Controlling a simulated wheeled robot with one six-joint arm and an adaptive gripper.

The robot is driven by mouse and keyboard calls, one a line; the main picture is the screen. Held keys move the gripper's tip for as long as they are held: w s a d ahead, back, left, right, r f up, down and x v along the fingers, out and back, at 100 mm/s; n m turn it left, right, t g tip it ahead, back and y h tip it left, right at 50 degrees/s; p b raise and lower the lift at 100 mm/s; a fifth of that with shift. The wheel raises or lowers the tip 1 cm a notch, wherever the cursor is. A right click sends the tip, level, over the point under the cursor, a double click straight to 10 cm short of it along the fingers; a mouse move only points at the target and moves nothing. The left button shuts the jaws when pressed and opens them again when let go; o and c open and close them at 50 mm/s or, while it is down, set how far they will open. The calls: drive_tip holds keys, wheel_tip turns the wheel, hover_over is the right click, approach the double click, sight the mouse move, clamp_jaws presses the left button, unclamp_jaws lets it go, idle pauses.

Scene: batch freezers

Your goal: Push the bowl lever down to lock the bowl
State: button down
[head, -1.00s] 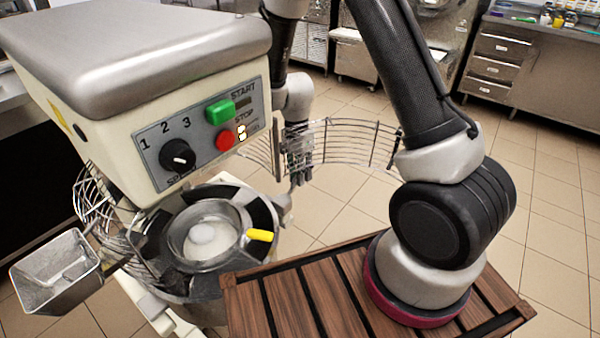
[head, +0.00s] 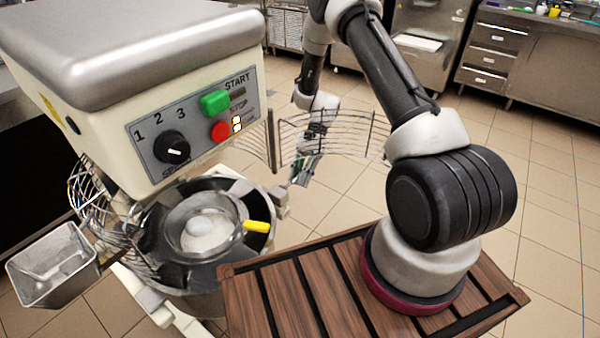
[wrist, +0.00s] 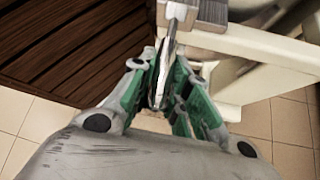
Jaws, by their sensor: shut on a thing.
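The planetary mixer (head: 150,90) stands at left, with its bowl (head: 205,300) under the head. The bowl lever is a narrow grey metal bar (wrist: 171,40) in the wrist view, running out from a grey block (wrist: 198,10) on the pale frame. My gripper (wrist: 165,72) is shut on the lever, with its green-padded fingers on either side of it. In the head view my gripper (head: 302,172) is at the right side of the mixer, beyond the bowl. There the lever is too small and covered to make out clearly.
The open wire guard (head: 335,137) stands close behind my gripper. A strainer with a yellow handle (head: 257,226) sits over the bowl. A metal chute (head: 52,265) hangs at left. A slatted wooden top (head: 300,290) lies in front. Tiled floor at right is open.

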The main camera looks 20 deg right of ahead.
drive_tip(key=shift+a+f+g+y, duration=0.1)
drive_tip(key=shift+f+g+y, duration=0.4)
drive_tip(key=shift+f+y, duration=0.15)
drive_tip(key=c, duration=1.3)
unclamp_jaws()
drive_tip(key=shift+c, duration=0.2)
drive_tip(key=v, duration=1.2)
